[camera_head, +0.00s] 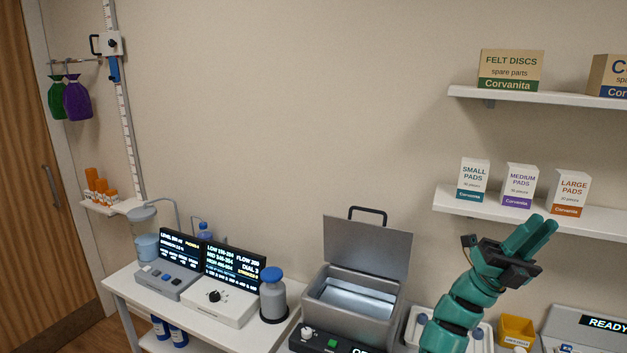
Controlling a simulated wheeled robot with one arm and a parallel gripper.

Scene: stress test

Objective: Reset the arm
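My arm, teal with black joints, rises from the bottom edge right of centre in the head view. My gripper (529,238) is at its end, raised in front of the wall below the lower right shelf and pointing up and to the right. Its two teal fingers lie near each other, with a narrow dark line between them. From this angle I cannot tell whether they are apart or closed. I see no object between them.
A grey metal bath (352,307) with its lid (367,247) up stands left of my arm. A yellow bin (517,331) is to the right. A shelf (470,205) with boxes of pads is close behind the gripper. Open air lies to the gripper's left.

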